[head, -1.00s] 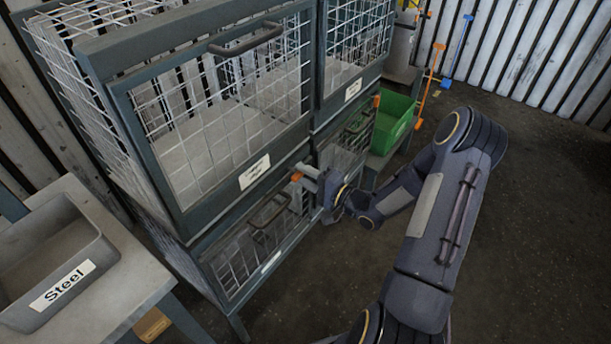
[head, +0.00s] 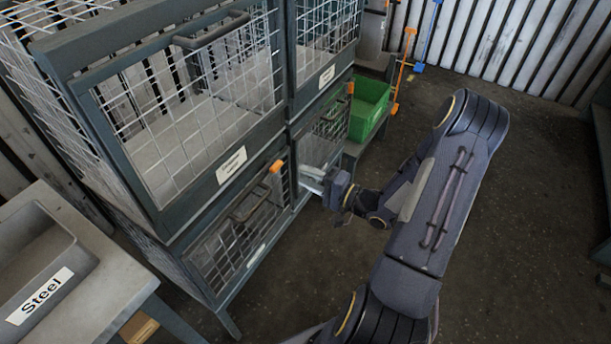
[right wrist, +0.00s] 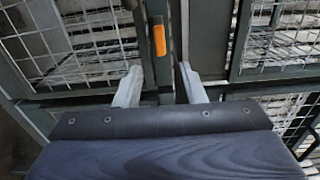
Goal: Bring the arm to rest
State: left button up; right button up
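My right arm reaches in from the bottom of the head view. Its gripper (head: 314,180) is in front of the wire-mesh cabinet (head: 165,222), beside the frame post between the lower doors. In the right wrist view the two pale fingers (right wrist: 161,85) are spread apart with nothing between them. An orange latch piece (head: 275,166) is on the cabinet frame to the gripper's left; an orange piece also shows beyond the fingers in the right wrist view (right wrist: 158,40). I cannot tell whether the fingers touch the cabinet. My left gripper is not in view.
A grey bin labelled Steel (head: 45,290) stands on a table at the lower left. A green bin (head: 368,106) sits behind the cabinet's right end. The dark floor (head: 540,200) to the right of my arm is clear.

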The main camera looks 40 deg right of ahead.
dwell(0.3)
notch_tip(320, 180, up, 13)
jog(key=n+g+h+p, duration=0.3)
jog(key=n+g+h, duration=0.2)
jog(key=h, duration=0.3)
jog(key=s+a+r+n+g+y+p, duration=0.1)
jog(key=s+a+r+n+g+y, duration=0.1)
jog(key=s+a, duration=0.5)
jog(key=s+a+r+n+g+y+p, duration=0.1)
jog(key=s+a+r+n+g+y, duration=0.2)
jog(key=s+a, duration=0.5)
jog(key=s+r+n+g, duration=0.1)
jog(key=s+n, duration=0.1)
jog(key=s, duration=0.4)
jog(key=shift+a, duration=0.15)
jog(key=shift+c, duration=0.3)
